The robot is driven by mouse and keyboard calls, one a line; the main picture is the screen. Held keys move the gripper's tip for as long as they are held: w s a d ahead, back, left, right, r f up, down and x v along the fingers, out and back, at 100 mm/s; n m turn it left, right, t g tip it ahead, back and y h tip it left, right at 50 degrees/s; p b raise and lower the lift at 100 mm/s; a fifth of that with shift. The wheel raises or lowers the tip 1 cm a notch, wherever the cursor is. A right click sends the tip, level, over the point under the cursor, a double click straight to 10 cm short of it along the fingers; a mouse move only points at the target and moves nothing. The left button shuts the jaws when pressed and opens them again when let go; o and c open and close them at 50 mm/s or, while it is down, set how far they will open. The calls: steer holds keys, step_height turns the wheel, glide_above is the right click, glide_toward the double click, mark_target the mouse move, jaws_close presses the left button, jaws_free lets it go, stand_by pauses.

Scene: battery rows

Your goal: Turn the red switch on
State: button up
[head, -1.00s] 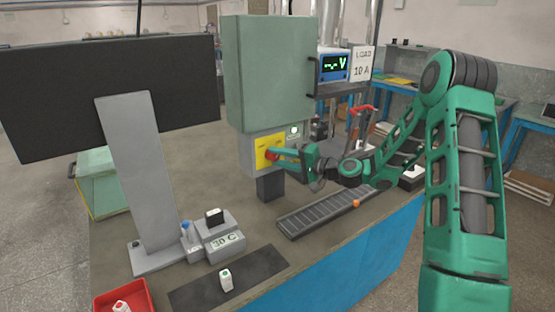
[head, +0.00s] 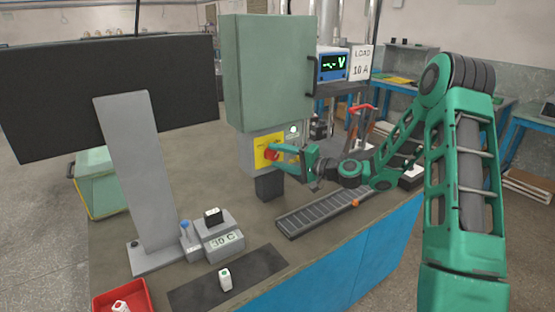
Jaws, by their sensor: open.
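The red switch (head: 269,154) is a small red knob on a yellow plate (head: 260,149) on the front of the grey box under a green cabinet. My gripper (head: 276,151) is at the switch, its fingers pointing left at the knob and partly covering it. The fingers look to be around or right beside the knob; contact is too small to tell. The gripper is open. The knob's exact angle is hard to make out.
The green cabinet (head: 268,72) stands above the switch box. A monitor (head: 60,95) on a grey stand is at left. A grey rack (head: 320,214), a scale-like device (head: 215,232), a black mat (head: 190,290) and a red tray (head: 108,297) are on the table.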

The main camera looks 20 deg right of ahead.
steer(key=shift+s, duration=0.1)
steer(key=v, duration=1)
steer(key=shift+d, duration=0.3)
steer(key=shift+s+a, duration=0.1)
steer(key=shift+s, duration=0.05)
steer(key=s+a+f+n+g+h, duration=0.1)
steer(key=s+f+n+g+h, duration=0.1)
steer(key=s+f+n+g, duration=0.3)
steer(key=s+f+g+h, duration=0.1)
steer(key=s+g+h, duration=0.2)
steer(key=s, duration=0.5)
steer(key=s+d+r+m+g+h, duration=0.1)
steer(key=s+d+r+h, duration=0.1)
steer(key=s, duration=0.7)
steer(key=s+d+r+m+g+h, duration=0.1)
steer(key=s+d, duration=0.4)
steer(key=s, duration=0.5)
steer(key=s+d+r+m+g+h, duration=0.1)
steer(key=s+d+r+g+h, duration=0.1)
steer(key=s, duration=0.8)
steer(key=shift+s+d+r+g+h, duration=0.25)
steer(key=shift+d+r+g+h, duration=0.15)
steer(key=shift+d+r+g, duration=0.25)
